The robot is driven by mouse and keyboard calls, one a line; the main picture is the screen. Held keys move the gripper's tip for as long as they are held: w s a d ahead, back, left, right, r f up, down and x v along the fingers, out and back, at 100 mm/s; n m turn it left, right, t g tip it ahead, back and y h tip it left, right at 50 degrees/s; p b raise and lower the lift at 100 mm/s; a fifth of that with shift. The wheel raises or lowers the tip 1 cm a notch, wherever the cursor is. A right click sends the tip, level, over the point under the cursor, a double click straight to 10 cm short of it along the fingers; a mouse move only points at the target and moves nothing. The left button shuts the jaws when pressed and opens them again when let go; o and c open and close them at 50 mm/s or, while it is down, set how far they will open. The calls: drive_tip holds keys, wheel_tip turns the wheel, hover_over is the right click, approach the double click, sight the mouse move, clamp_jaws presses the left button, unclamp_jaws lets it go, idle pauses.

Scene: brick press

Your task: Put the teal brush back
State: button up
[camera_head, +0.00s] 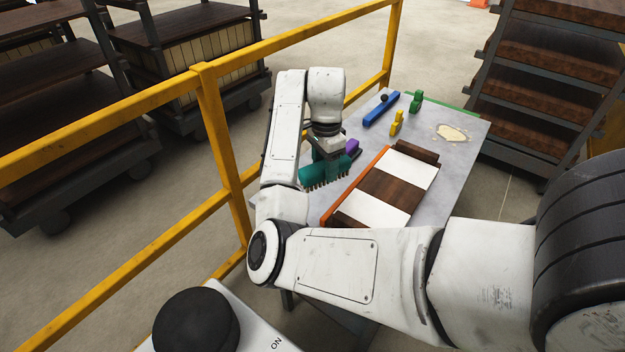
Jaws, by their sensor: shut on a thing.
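The teal brush (322,174) is a wide block with dark bristles along its lower edge. My gripper (334,154) points down over the left side of the grey table (465,165) and is shut on the brush. The brush is near the table's left edge. I cannot tell whether its bristles touch the table top. The fingertips are partly hidden by my wrist and the brush.
Close right of the brush are a purple block (352,147) and an orange-edged board (350,194) with white and brown panels. Farther back are a blue bar (381,110), yellow piece (396,124), green piece (416,101) and pale patch (452,133). A yellow railing (219,152) runs along the left.

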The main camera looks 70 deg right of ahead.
drive_tip(key=w+d+f+b, duration=0.1)
drive_tip(key=f, duration=0.1)
drive_tip(key=w+d+f+b, duration=0.1)
drive_tip(key=w+d+f, duration=0.3)
drive_tip(key=f, duration=0.1)
drive_tip(key=shift+b, duration=0.4)
drive_tip(key=shift+f+p, duration=0.3)
drive_tip(key=shift+f, duration=1.2)
drive_tip(key=shift+f, duration=0.2)
drive_tip(key=o, duration=1)
wheel_tip(320, 180, up, 12)
drive_tip(key=shift+r, duration=0.2)
